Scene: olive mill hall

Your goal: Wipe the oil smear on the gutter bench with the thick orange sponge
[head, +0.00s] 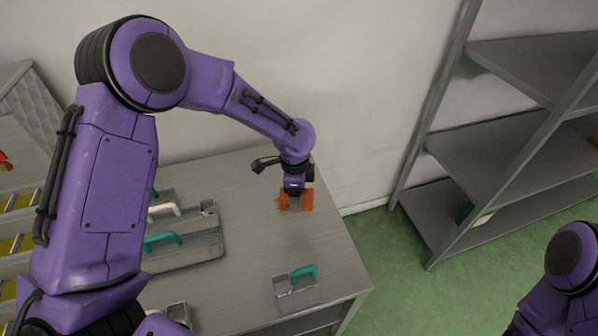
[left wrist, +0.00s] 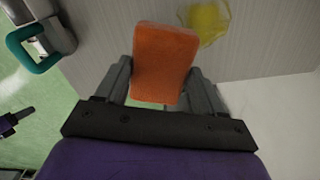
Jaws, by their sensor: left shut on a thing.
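My left gripper (head: 296,188) is shut on the thick orange sponge (head: 307,201), at the far right part of the grey gutter bench (head: 255,245). In the left wrist view the sponge (left wrist: 165,60) stands out between the two grey fingers of the gripper (left wrist: 162,82). The yellow oil smear (left wrist: 208,20) lies on the bench just beyond the sponge's upper right corner in that view. In the head view the smear is not clearly seen near the sponge and arm. I cannot tell whether the sponge touches the bench. My right gripper is out of view.
A grey tool with a teal handle (head: 303,272) lies near the bench's right front edge. Several similar grey pieces with teal or white handles (head: 163,239) lie at the left. A grey metal shelf (head: 480,150) stands right of the bench, across green floor. A wall rises behind.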

